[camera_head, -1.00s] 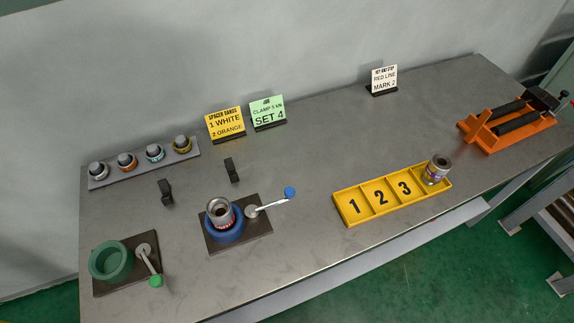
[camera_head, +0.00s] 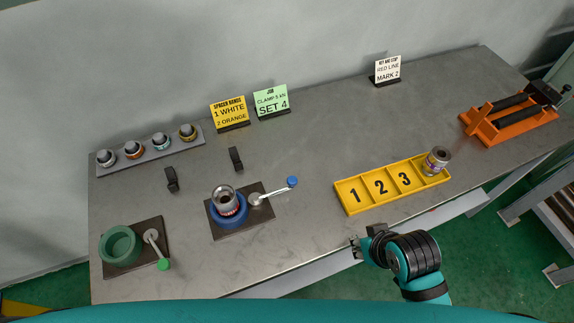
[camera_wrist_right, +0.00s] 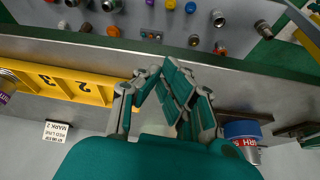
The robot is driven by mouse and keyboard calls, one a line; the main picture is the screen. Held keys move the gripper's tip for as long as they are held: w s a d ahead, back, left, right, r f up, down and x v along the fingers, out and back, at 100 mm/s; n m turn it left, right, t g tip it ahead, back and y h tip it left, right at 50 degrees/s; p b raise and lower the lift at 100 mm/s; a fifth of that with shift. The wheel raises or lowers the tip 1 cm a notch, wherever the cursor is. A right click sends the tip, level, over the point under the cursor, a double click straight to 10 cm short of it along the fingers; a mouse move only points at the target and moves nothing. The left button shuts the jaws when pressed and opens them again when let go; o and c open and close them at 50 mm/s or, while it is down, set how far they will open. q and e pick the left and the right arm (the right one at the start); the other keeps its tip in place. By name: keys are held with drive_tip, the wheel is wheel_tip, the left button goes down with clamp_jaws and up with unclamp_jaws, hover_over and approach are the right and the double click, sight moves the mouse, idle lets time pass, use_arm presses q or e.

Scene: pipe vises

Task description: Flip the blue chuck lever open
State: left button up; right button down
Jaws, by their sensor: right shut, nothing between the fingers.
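The blue chuck (camera_head: 229,217) sits on a dark plate with a grey metal pipe (camera_head: 223,198) upright in it. Its lever (camera_head: 275,192) is a pale rod running from a round pivot up and right to a blue knob (camera_head: 292,181). My right gripper (camera_head: 356,247) is at the table's front edge, right of and nearer than the lever, apart from it. It is shut and empty. In the right wrist view my gripper (camera_wrist_right: 156,76) shows with the blue chuck (camera_wrist_right: 242,130) at right; the lever is not clear there. My left gripper is not in view.
A yellow numbered tray (camera_head: 392,184) lies near my right gripper, with a pipe piece (camera_head: 436,161) at its right end. A green chuck (camera_head: 120,244) with a green-knobbed lever stands at left. Signs and a rack of fittings (camera_head: 150,150) stand behind. Table between lever and tray is clear.

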drive_tip(key=w+a+r+n+y, duration=0.1)
drive_tip(key=w+a+r+n, duration=0.1)
drive_tip(key=w+a, duration=0.3)
drive_tip(key=w+a+r+n+y, duration=0.2)
drive_tip(key=w+a+r, duration=0.3)
drive_tip(key=w+a+r+n+t+y, duration=0.1)
drive_tip(key=w+a+r+n, duration=0.1)
drive_tip(key=w+a, duration=0.3)
drive_tip(key=shift+w+a+r+y, duration=0.1)
drive_tip(key=shift+r+y, duration=0.1)
drive_tip(key=shift+r, duration=0.15)
drive_tip(key=shift+w+a+r+y, duration=0.1)
drive_tip(key=shift+r+y, duration=0.1)
drive_tip(key=shift+r, duration=0.15)
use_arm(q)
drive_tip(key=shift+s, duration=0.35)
use_arm(e)
drive_tip(key=shift+w+d+r+n, duration=0.15)
drive_tip(key=shift+w+n, duration=0.15)
drive_tip(key=shift+w, duration=0.3)
